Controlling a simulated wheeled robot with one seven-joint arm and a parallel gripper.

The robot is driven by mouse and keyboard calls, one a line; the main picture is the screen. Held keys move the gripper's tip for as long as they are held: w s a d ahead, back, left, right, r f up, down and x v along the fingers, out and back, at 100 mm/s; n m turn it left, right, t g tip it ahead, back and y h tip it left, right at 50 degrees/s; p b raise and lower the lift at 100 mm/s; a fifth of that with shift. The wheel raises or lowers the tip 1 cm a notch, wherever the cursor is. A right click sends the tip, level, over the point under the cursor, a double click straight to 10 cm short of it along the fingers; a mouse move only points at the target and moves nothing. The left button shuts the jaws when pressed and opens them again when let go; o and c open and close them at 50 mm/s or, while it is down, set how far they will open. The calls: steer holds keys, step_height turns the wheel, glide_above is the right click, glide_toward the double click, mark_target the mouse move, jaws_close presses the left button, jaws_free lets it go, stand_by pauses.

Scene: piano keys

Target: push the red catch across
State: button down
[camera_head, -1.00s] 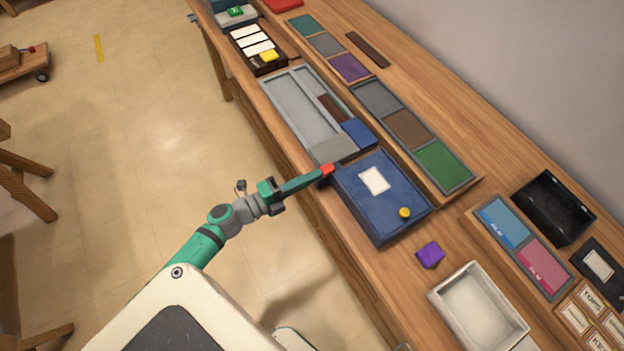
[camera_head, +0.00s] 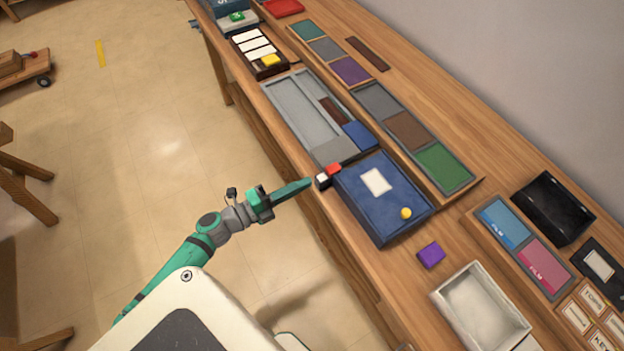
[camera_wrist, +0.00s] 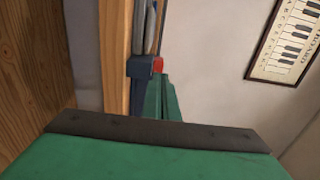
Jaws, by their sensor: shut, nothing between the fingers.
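The red catch (camera_head: 334,169) sits at the upper left corner of the blue box (camera_head: 388,222), which has a white label and a yellow knob (camera_head: 406,213). A small black-and-white piece (camera_head: 322,181) is beside the catch on its left. In the wrist view the catch (camera_wrist: 158,65) shows as a small red patch just beyond my green fingers. My gripper (camera_head: 309,183) is shut and empty. In the head view its tip is just left of the black-and-white piece, with a small gap to the red catch.
A grey tray (camera_head: 284,95) adjoins the box's upper side. A purple cube (camera_head: 431,255) and an open white bin (camera_head: 447,300) lie below the box. A green-ended panel strip (camera_head: 472,183) runs behind.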

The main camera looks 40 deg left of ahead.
steer(key=v, duration=0.8)
steer(key=shift+s, duration=0.2)
steer(key=shift+s+a, duration=0.1)
steer(key=shift+a, duration=0.05)
steer(key=s+d+f+n+y, duration=0.1)
steer(key=s+d+n, duration=0.3)
steer(key=d, duration=0.5)
steer(key=s+d+f+n+y, duration=0.1)
steer(key=s+d+n+y, duration=0.1)
steer(key=d+n, duration=0.5)
steer(key=s+d+f+n+y, duration=0.1)
steer(key=s+d+n, duration=0.3)
steer(key=d, duration=0.6)
steer(key=d+r+n+g+y, duration=0.1)
steer(key=d+r+n, duration=0.3)
steer(key=d, duration=0.5)
steer(key=n, duration=0.2)
steer(key=shift+s+n+g+y, duration=0.25)
steer(key=shift+n+g+y, duration=0.05)
steer(key=shift+g, duration=0.1)
